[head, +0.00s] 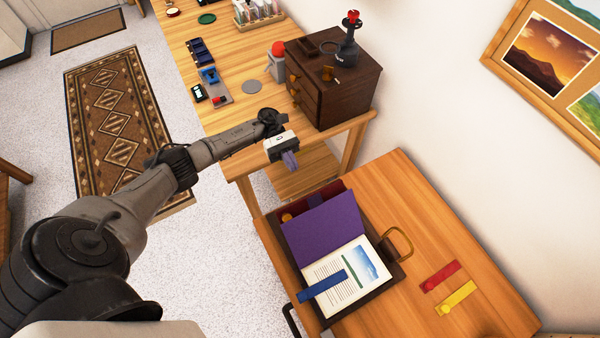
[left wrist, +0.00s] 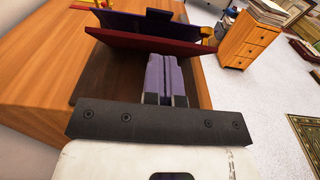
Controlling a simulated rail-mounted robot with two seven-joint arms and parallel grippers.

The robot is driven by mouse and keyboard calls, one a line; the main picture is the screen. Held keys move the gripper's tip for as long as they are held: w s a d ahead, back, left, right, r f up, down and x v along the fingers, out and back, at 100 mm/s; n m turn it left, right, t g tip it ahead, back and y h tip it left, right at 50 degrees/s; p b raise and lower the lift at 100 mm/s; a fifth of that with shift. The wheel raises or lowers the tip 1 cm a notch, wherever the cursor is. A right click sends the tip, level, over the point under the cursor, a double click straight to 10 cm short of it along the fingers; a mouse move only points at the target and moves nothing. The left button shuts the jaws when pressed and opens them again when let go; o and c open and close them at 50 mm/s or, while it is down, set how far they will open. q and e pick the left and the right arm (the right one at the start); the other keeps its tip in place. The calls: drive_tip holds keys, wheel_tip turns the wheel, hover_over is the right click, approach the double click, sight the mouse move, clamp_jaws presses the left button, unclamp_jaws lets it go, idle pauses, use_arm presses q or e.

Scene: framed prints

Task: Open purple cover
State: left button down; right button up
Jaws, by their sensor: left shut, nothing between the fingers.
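The purple cover (head: 325,228) is a flat panel at the far side of an open book on the right-hand wooden table. A page (head: 345,275) with text and a landscape picture lies exposed in front of it. A dark red panel (head: 335,190) shows behind the purple cover, and a dark red panel also stands tilted in the left wrist view (left wrist: 150,38). My left gripper (head: 290,162) is shut and empty, in the air beyond the book and apart from it. Its closed fingers also show in the left wrist view (left wrist: 165,80). My right gripper is not in view.
A blue strip (head: 322,286) lies across the page. A brass handle (head: 399,243) is at the book's right. Red (head: 440,276) and yellow (head: 456,297) strips lie on the table (head: 420,200). A dark drawer box (head: 345,90) stands on the other table behind my gripper.

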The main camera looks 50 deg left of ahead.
sight(314, 199)
use_arm(q)
drive_tip(key=p+x, duration=0.2)
drive_tip(key=x, duration=0.5)
drive_tip(key=shift+s+d+r+p, duration=0.1)
drive_tip(key=shift+d+p, duration=0.2)
drive_tip(key=shift+d, duration=0.05)
drive_tip(key=shift+s+d, duration=0.15)
drive_tip(key=shift+d, duration=0.5)
drive_tip(key=d+r+y+p, duration=0.1)
drive_tip(key=d, duration=0.1)
drive_tip(key=s+d+r+y+p, duration=0.1)
drive_tip(key=d+r+y+p, duration=0.1)
drive_tip(key=d+r+t+y+p, duration=0.1)
drive_tip(key=d+r, duration=0.1)
drive_tip(key=shift+s+d+r+y, duration=0.15)
drive_tip(key=shift+s+r+y, duration=0.05)
drive_tip(key=shift+s+y, duration=0.2)
drive_tip(key=shift+d, duration=0.35)
drive_tip(key=shift+a+r, duration=0.1)
